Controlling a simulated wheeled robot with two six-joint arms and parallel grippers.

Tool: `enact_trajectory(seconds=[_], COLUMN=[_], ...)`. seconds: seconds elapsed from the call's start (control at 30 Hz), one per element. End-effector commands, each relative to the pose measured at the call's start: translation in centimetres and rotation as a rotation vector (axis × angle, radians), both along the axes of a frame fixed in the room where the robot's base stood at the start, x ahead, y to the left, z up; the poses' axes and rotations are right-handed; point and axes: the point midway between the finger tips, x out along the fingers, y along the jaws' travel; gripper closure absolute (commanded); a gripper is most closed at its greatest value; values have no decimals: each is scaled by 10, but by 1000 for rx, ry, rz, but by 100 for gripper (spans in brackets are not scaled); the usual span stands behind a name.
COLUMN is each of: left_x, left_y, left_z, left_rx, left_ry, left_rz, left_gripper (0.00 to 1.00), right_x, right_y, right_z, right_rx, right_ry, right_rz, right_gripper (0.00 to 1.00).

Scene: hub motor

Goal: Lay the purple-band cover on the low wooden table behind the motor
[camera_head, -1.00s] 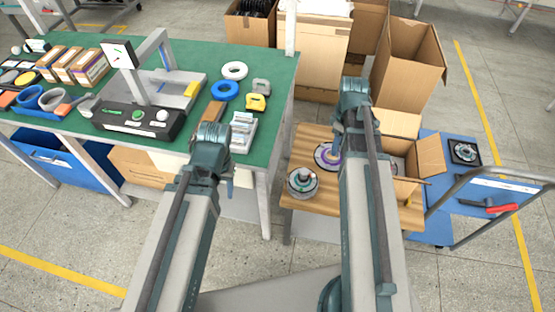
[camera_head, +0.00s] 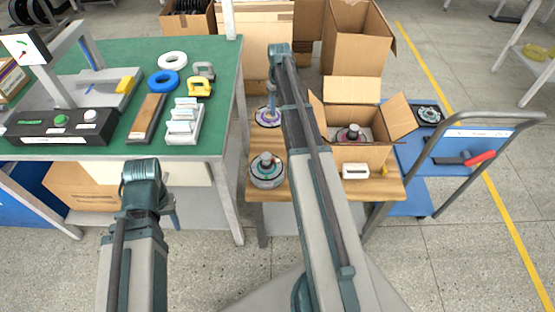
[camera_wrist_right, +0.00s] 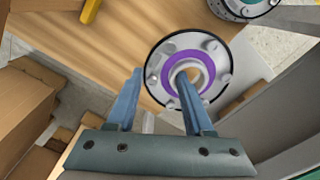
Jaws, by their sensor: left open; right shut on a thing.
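The purple-band cover (camera_head: 267,118) is a round grey disc with a purple ring, at the back left of the low wooden table (camera_head: 385,188). The hub motor (camera_head: 267,172) stands in front of it. My right gripper (camera_head: 270,100) is shut on the cover, its fingers pointing down. In the right wrist view the cover (camera_wrist_right: 160,78) shows its purple ring and hub, one finger over the hub and one by the rim. I cannot tell whether it touches the table. My left gripper (camera_head: 168,208) is open and empty, in front of the green bench.
An open carton (camera_head: 362,157) with another round part inside stands on the table's right side, a small white block (camera_head: 355,171) before it. The green bench (camera_head: 115,150) is close on the left. A blue trolley (camera_head: 410,150) stands on the right.

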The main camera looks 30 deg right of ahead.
Motion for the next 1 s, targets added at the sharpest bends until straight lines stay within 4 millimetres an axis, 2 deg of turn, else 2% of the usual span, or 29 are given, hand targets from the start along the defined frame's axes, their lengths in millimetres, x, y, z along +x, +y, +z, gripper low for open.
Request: enact_trajectory(seconds=[0.03, 0.23, 0.47, 0.57, 0.9, 1.0], left_x=[0, 0, 0, 0, 0, 0], left_y=[0, 0, 0, 0, 0, 0], left_z=[-18, -31, -33, -40, -90, -96], left_rx=[0, 0, 0, 0, 0, 0], left_ry=[0, 0, 0, 0, 0, 0], left_rz=[0, 0, 0, 0, 0, 0], left_gripper=[50, 50, 50, 50, 50, 50], right_x=[13, 28, 29, 29, 29, 29], right_y=[-11, -27, -29, -29, -29, -29], right_z=[-18, -32, -33, -40, -90, -96], right_rx=[0, 0, 0, 0, 0, 0], right_ry=[0, 0, 0, 0, 0, 0], right_rz=[-44, -152, -169, -169, -167, -167], right_gripper=[100, 100, 100, 100, 100, 100])
